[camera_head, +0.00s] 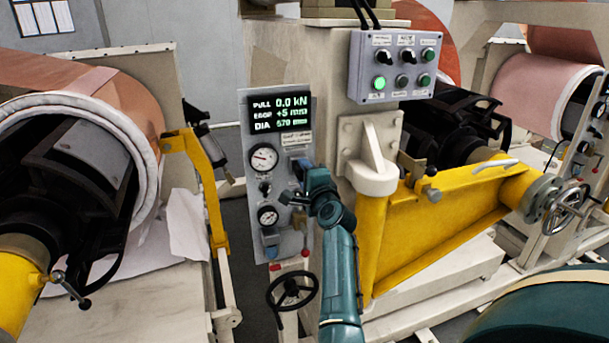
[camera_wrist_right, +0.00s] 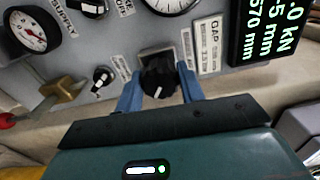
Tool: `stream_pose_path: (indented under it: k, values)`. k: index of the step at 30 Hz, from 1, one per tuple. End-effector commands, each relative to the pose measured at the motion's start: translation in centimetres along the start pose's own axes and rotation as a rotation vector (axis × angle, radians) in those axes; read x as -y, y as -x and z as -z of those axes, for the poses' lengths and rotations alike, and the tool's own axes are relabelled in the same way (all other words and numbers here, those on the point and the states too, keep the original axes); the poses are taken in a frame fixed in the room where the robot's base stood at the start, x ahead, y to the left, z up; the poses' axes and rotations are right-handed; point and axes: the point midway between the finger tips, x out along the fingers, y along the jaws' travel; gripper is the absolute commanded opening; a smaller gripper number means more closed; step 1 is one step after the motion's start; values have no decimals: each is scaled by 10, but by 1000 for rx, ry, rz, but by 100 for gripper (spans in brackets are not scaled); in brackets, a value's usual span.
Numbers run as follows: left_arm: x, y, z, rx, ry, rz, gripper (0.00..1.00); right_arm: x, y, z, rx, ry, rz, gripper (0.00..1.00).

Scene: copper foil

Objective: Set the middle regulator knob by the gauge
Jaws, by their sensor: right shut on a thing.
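The black regulator knob (camera_wrist_right: 158,75) sits between the two blue fingers of my right gripper (camera_wrist_right: 160,92) in the wrist view. The gripper is shut on it, and a white mark shows on the knob's face. In the head view my right gripper (camera_head: 296,198) is at the right side of the grey panel (camera_head: 247,185) and hides the knob. The panel carries an upper gauge (camera_head: 264,158) and a lower gauge (camera_head: 268,216). In the wrist view the gauge by the SUPPLY label (camera_wrist_right: 26,30) shows, and another gauge (camera_wrist_right: 172,3) is cut off at the top. My left gripper is out of view.
The display (camera_head: 279,114) reads PULL 0.0 kN. A smaller knob (camera_wrist_right: 103,76) and a brass valve (camera_wrist_right: 62,95) are close to the gripper. A black handwheel (camera_head: 292,291) stands below the panel. A yellow arm (camera_head: 440,230) lies to the right.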

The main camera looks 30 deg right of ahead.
Motion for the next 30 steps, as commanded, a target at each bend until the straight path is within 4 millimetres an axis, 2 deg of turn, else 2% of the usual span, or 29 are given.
stream_pose_path:
  k: [10,26,27,30]
  values:
    - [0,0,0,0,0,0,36,0,0,0,1,-135,-1,15]
    - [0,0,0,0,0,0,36,0,0,0,1,-155,-1,15]
    - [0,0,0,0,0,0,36,0,0,0,0,-155,-1,41]
    - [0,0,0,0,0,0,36,0,0,0,0,-154,-1,49]
